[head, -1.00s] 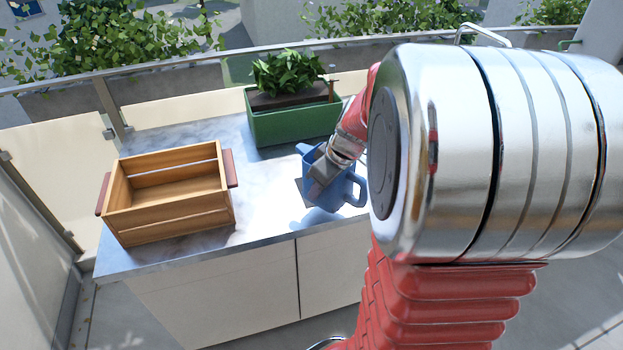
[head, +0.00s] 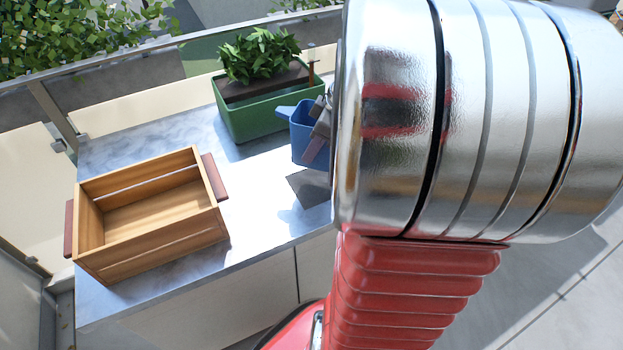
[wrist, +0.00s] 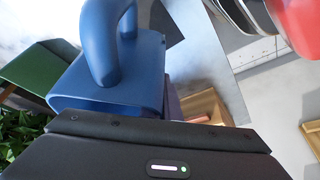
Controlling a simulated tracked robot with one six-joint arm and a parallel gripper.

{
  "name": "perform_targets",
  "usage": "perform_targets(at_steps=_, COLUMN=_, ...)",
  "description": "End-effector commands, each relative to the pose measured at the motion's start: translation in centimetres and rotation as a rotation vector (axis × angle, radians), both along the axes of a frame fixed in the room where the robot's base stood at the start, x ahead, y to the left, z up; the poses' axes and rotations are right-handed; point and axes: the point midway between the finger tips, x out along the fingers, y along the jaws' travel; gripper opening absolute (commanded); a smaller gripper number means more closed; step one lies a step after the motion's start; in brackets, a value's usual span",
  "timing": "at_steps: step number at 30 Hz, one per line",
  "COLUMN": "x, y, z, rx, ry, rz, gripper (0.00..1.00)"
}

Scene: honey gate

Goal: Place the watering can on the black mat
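The blue watering can (head: 301,137) is in my gripper (head: 318,138), which is shut on its wall. In the head view the can is above the counter, near the green planter, with its spout pointing left. My arm hides its right side. In the wrist view the can (wrist: 115,80) fills the upper left, its handle toward the camera. The black mat (head: 308,188) lies on the counter in front of and below the can, partly hidden by my arm. It seems to show as a dark patch in the wrist view (wrist: 167,22).
An open wooden crate (head: 150,245) with dark red handles stands at the counter's left. A green planter (head: 262,118) with a leafy plant and a small upright tool stands at the back. Bare counter (head: 250,205) lies between crate and mat. A railing runs behind.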

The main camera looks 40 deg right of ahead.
Motion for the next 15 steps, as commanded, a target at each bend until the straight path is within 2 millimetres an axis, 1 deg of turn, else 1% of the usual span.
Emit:
perform_targets(at_steps=9, x=0.2, y=0.1, z=-0.2, rx=-0.001, ry=0.000, rz=0.005, gripper=0.00)
perform_targets(at_steps=11, x=0.2, y=0.1, z=-0.6, rx=0.000, ry=0.000, rz=0.005, gripper=0.00)
perform_targets(at_steps=15, x=0.1, y=0.2, z=-2.6, rx=0.002, ry=0.002, rz=0.006, gripper=0.00)
